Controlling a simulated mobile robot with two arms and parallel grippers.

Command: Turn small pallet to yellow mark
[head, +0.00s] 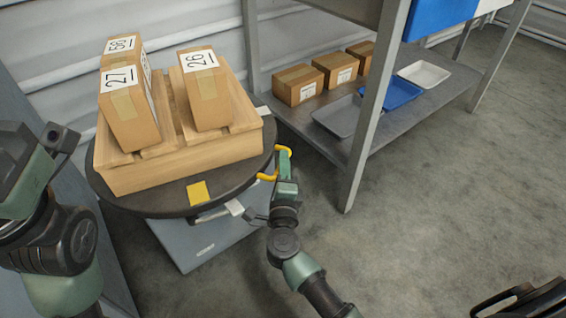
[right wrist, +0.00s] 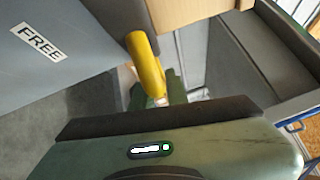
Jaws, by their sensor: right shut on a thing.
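The small wooden pallet (head: 185,163) rests on a dark round turntable (head: 150,205) in the head view. It carries boxes labelled 27 (head: 130,118) and 26 (head: 207,107), and another box (head: 121,45) behind. The yellow mark (head: 198,193) is on the turntable's near rim, in front of the pallet. A yellow handle (head: 268,177) sits at the turntable's right edge; it also shows in the right wrist view (right wrist: 146,65). My right gripper (head: 284,160) is shut on the handle. My left arm shows at the left edge, but its fingertips are not visible.
A metal shelf (head: 355,125) stands to the right, with several boxes and trays low down; its near leg (head: 365,130) is close to my right arm. A grey cabinet (head: 200,245) is under the turntable. A FREE label (right wrist: 40,41) shows in the right wrist view.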

